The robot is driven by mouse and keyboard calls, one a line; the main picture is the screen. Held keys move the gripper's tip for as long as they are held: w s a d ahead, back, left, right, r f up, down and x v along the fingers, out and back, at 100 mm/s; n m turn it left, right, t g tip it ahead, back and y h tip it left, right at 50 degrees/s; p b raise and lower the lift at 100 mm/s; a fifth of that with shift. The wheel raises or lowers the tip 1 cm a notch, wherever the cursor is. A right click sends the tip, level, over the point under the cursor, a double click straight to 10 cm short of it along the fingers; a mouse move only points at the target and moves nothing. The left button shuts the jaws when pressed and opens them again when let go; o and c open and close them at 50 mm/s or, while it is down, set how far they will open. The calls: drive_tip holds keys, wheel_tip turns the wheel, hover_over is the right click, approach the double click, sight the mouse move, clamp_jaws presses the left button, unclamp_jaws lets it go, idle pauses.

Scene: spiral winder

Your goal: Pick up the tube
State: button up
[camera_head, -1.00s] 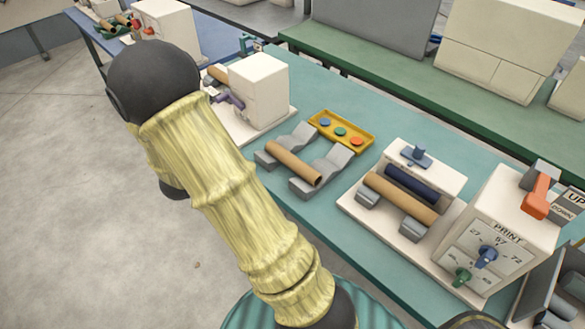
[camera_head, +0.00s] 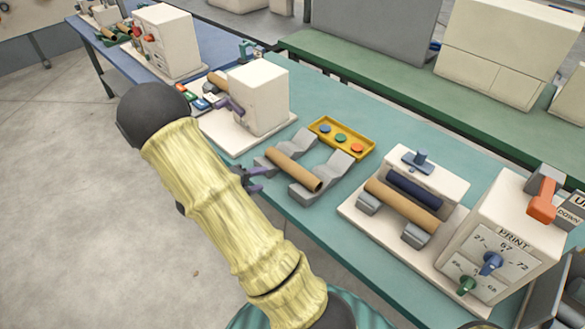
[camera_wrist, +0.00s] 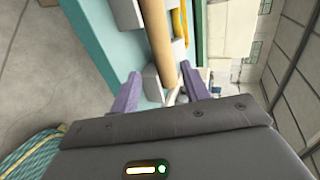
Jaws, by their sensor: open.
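A brown cardboard tube (camera_head: 293,169) lies across two grey V-shaped cradles (camera_head: 309,192) on the teal table. My gripper (camera_head: 252,178) has purple fingers and is beside the table's near edge, left of the tube and apart from it in the head view; my arm partly hides it. In the wrist view, the tube (camera_wrist: 160,40) runs from the top edge down toward the space between the open, empty fingers (camera_wrist: 163,92). The tube's lower end there is partly unclear.
Right of the cradles, another brown tube (camera_head: 401,206) lies on a machine with a dark blue roller (camera_head: 414,187). A yellow tray (camera_head: 341,138) with coloured discs is behind the cradles. A white machine (camera_head: 258,98) stands to the left. The print box (camera_head: 500,235) stands at right.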

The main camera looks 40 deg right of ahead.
sight(289, 171)
drive_tip(key=p+x, duration=0.1)
drive_tip(key=x, duration=0.7)
drive_tip(key=p+x, duration=0.1)
drive_tip(key=x, duration=0.4)
drive_tip(key=shift+s+d+f, duration=0.1)
drive_tip(key=shift+s, duration=0.1)
idle(0.3)
drive_tip(key=c, duration=0.6)
